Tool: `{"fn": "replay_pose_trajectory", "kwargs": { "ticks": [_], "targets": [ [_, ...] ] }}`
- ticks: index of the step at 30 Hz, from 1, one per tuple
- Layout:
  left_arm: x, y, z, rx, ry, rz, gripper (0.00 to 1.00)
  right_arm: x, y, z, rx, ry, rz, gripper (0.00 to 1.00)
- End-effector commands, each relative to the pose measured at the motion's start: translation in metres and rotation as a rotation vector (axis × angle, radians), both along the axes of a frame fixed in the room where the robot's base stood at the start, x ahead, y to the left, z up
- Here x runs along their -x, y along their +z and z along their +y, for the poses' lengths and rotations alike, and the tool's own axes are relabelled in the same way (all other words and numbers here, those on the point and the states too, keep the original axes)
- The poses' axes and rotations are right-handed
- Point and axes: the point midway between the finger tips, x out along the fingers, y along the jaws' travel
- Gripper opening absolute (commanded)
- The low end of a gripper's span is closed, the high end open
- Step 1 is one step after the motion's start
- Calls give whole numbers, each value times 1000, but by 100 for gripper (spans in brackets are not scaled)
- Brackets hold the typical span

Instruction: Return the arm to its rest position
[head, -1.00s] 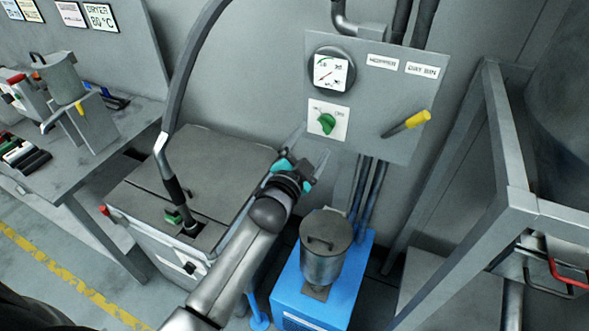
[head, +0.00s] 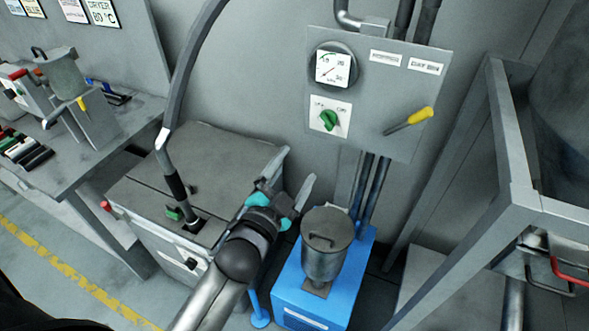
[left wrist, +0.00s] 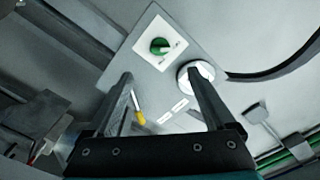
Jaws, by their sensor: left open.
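My left gripper (head: 294,178) is open and empty in the head view. It is in front of the grey cabinet's right side and below the wall panel (head: 372,125), clear of the panel. In the left wrist view both fingers (left wrist: 162,88) stand apart with nothing between them but the more distant panel (left wrist: 158,68). The panel carries a green knob (head: 329,120), a round gauge (head: 332,68) and a lever with a yellow grip (head: 420,115). My right gripper is not in view.
A blue unit (head: 312,293) with a lidded metal canister (head: 326,245) stands just right of my arm. A grey cabinet (head: 200,165) with a curved hose (head: 180,105) is on the left. A grey frame (head: 515,165) stands at the right. A workbench (head: 85,160) is at the far left.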

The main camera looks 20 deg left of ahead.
Motion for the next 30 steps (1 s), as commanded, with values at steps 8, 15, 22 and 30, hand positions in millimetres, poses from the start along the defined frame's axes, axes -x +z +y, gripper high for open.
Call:
{"fn": "replay_pose_trajectory", "kwargs": {
  "ticks": [8, 15, 22, 30],
  "targets": [
    [0, 0, 0, 0, 0, 0, 88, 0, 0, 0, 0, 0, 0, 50],
    [3, -67, -2, 49, 0, 120, 88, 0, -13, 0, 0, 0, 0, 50],
    [42, -235, -8, 176, 27, 442, 88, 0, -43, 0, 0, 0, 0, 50],
    [144, -416, -9, 309, 122, 839, 88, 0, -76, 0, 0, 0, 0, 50]
  ]
}}
